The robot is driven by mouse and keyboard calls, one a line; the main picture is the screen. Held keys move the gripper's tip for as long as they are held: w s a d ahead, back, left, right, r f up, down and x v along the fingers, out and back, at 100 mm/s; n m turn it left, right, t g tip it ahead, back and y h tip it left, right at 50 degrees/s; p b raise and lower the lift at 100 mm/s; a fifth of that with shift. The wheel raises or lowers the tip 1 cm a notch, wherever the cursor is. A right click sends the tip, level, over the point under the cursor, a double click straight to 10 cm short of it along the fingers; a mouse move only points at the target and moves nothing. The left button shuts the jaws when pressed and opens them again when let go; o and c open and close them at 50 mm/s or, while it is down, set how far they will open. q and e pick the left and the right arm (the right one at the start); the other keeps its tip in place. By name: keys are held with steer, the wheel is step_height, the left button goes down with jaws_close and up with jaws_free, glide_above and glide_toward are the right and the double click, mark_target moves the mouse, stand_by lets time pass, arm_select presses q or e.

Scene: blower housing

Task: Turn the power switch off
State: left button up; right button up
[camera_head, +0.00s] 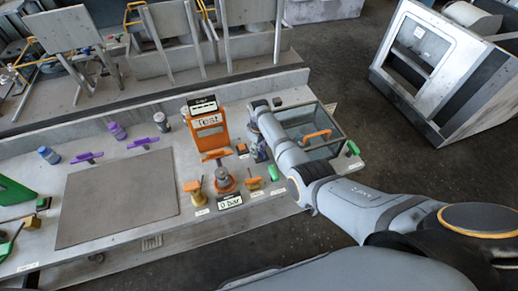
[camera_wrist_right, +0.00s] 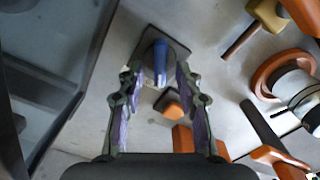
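A blue upright handle on a dark square plate (camera_wrist_right: 160,62), which looks like the power switch, is in the right wrist view. My right gripper (camera_wrist_right: 158,85) is open, with one finger on each side of the blue handle and gaps showing between them. In the head view my right gripper (camera_head: 259,150) points down at the table beside the orange "Test" panel (camera_head: 208,136). The arm hides the switch there. I cannot tell the switch's on or off position. My left gripper is not in view.
A glass-sided box with an orange handle (camera_head: 318,134) stands close right of the gripper. An orange-based valve (camera_head: 225,181), a "0 bar" display (camera_head: 230,201) and a yellow-handled part (camera_head: 194,190) stand to the left.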

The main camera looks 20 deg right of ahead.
mark_target(259, 151)
steer(key=shift+r, duration=0.1)
step_height(259, 151, up, 12)
stand_by(0.4)
stand_by(0.4)
